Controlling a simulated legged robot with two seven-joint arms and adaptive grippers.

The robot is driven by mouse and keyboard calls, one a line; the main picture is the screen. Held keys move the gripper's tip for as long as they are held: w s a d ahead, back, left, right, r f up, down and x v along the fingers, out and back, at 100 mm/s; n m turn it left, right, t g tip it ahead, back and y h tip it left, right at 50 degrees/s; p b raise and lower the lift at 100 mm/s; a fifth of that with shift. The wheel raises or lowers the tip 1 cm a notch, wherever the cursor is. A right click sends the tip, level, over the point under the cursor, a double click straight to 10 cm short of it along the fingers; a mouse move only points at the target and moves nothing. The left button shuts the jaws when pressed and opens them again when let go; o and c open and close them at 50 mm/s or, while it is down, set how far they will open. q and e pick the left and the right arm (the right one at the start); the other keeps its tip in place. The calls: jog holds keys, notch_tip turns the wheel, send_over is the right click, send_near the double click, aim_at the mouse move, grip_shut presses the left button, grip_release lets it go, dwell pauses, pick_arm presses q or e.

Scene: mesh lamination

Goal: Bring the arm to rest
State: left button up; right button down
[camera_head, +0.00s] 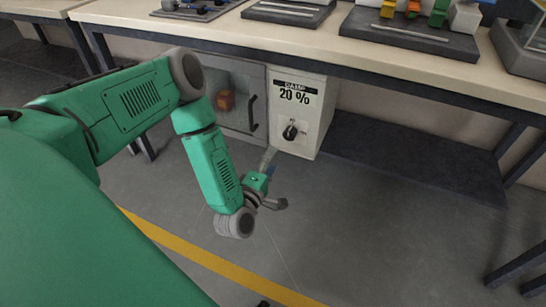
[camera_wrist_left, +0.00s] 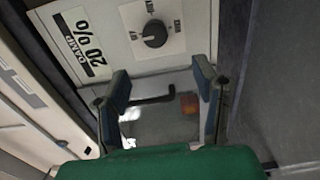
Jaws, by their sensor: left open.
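My left arm (camera_head: 210,160) is green and comes in from the left, bent downward at its elbow. My left gripper (camera_head: 269,160) is in front of the cabinet under the bench. In the left wrist view the gripper (camera_wrist_left: 162,78) is open, its two dark fingers apart with nothing between them. Beyond the fingers is the white control panel (camera_wrist_left: 110,25) with a dark knob (camera_wrist_left: 154,34) and a "DAMP 20 %" label. The same panel (camera_head: 308,118) shows in the head view. My right gripper is not in view.
The cabinet has a grey door (camera_head: 240,85) with a dark handle (camera_head: 252,113) and an orange item (camera_head: 225,101) on or behind it. The long bench (camera_head: 250,38) above carries dark trays with coloured parts. A yellow line (camera_head: 205,258) crosses the open grey floor.

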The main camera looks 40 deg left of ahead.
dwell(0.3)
pick_arm(q)
jog(key=s+d+f+m+g+h, duration=0.3)
jog(key=s+d+m, duration=0.1)
jog(key=d+m, duration=0.15)
jog(key=s+d+f+m+g+h, duration=0.3)
jog(key=d+m+g, duration=0.1)
jog(key=d+m, duration=0.15)
jog(key=s+d+f+m+g, duration=0.1)
jog(key=s+f+m+g, duration=0.1)
jog(key=s+m+g, duration=0.6)
jog(key=s+a+r+m+g+y, duration=0.1)
jog(key=s+a, duration=0.2)
jog(key=s, duration=0.4)
jog(key=s+a+r+m+g+y, duration=0.1)
jog(key=s+a+r+m, duration=0.1)
jog(key=s, duration=0.4)
notch_tip(320, 180, up, 14)
jog(key=p, duration=1.4)
jog(key=shift+w, duration=0.15)
jog(key=shift+f, duration=0.1)
